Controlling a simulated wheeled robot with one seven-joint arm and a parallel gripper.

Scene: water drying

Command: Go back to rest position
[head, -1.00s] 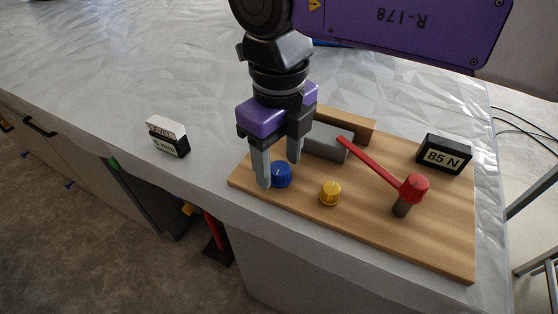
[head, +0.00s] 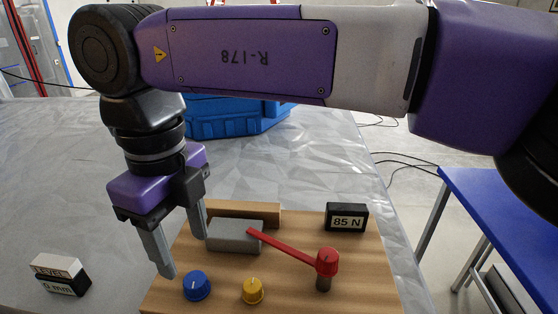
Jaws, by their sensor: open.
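My gripper (head: 185,256) points down in the head view, its two grey fingers apart with nothing between them. It hangs above the left edge of the wooden board (head: 375,275), up and left of the blue knob (head: 197,286) and apart from it, as far as the view tells. My purple and white arm crosses the upper part of the view and hides some of the background.
On the board are a yellow knob (head: 253,291), a red lever (head: 285,246), a grey block (head: 232,236) and an 85 N display (head: 347,217). A level display (head: 60,275) sits left on the grey table. A blue case (head: 235,118) and a blue table (head: 500,215) stand beyond.

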